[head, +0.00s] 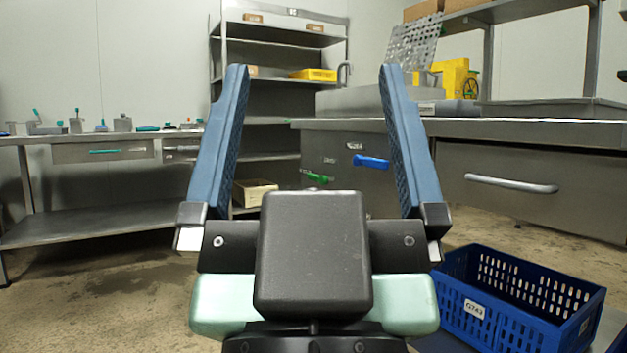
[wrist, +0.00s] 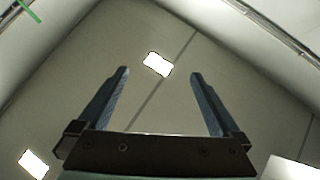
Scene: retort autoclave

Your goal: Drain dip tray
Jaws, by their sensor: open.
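A perforated grey metal sheet (head: 414,42) stands tilted above a metal tank or box (head: 365,100) on the right-hand steel counter; it may be the dip tray, but I cannot tell for sure. My gripper (head: 314,70) is raised in front of the camera, with its two blue fingers wide apart and nothing between them. It is well short of the counter and touches nothing. In the wrist view my gripper (wrist: 160,73) is also open and empty, with only the ceiling and a ceiling light behind it.
The right counter (head: 545,132) has drawers with blue, green and steel handles. A blue perforated crate (head: 475,312) is low at right. A steel table (head: 90,212) with small tools stands left. A shelf rack (head: 285,37) is behind. A yellow object (head: 455,75) stands on the counter. Floor at left is clear.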

